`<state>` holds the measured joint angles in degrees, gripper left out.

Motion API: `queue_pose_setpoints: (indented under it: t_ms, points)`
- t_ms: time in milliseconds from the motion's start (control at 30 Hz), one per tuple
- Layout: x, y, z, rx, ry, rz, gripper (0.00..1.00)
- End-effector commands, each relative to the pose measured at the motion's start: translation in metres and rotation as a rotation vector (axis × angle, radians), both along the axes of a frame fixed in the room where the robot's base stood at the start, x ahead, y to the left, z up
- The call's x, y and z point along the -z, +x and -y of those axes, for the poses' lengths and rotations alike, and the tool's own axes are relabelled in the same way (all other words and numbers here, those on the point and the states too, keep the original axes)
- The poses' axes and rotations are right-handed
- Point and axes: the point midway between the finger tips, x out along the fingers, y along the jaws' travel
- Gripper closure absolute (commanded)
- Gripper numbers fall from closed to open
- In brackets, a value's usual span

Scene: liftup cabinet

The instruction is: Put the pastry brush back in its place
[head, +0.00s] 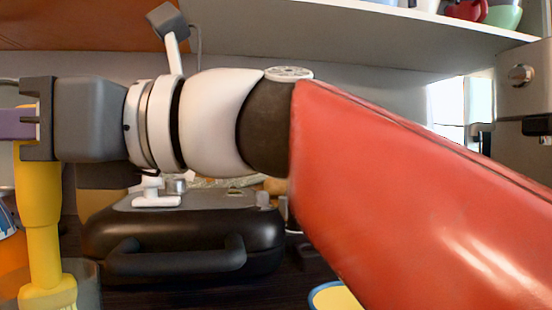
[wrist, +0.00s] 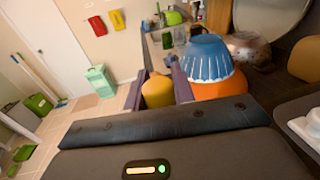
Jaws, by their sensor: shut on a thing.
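The pastry brush (head: 42,225) is yellow and hangs upright at the left edge of the head view. My gripper (head: 22,125), with purple fingers, is shut on its upper end. In the wrist view my gripper (wrist: 160,95) has the yellow end of the brush (wrist: 157,92) between its two fingers. The brush's lower end (head: 47,294) is in front of or beside a grey object (head: 86,284); I cannot tell whether they touch. The bottom of the brush is cut off by the frame.
A black appliance with a front handle (head: 190,250) stands on the dark counter below my arm. A yellow and blue dish (head: 335,297) is at the front. A shelf (head: 370,35) is overhead. The wrist view shows a blue bowl (wrist: 205,60) above an orange one (wrist: 222,86), close to the right finger.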

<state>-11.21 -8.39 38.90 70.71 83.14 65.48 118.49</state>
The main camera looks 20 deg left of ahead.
Motion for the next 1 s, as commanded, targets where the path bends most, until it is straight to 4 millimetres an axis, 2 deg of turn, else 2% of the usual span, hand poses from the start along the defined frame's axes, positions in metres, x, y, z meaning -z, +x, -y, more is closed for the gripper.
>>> queue_pose_setpoints:
  t_ms: [67,467,500,633,1000]
  points:
    - [0.0085,0.0005,0.0002,0.002,0.0,-0.001,1.0]
    - [0.0121,0.0003,0.0001,0.0,0.001,0.0,1.0]
    - [0.0106,0.0003,0.0002,0.001,0.001,0.0,0.7]
    - [0.0104,0.0004,0.0001,0.001,0.001,0.0,0.53]
    - [0.0074,0.0019,0.0023,0.003,0.001,0.0,0.53]
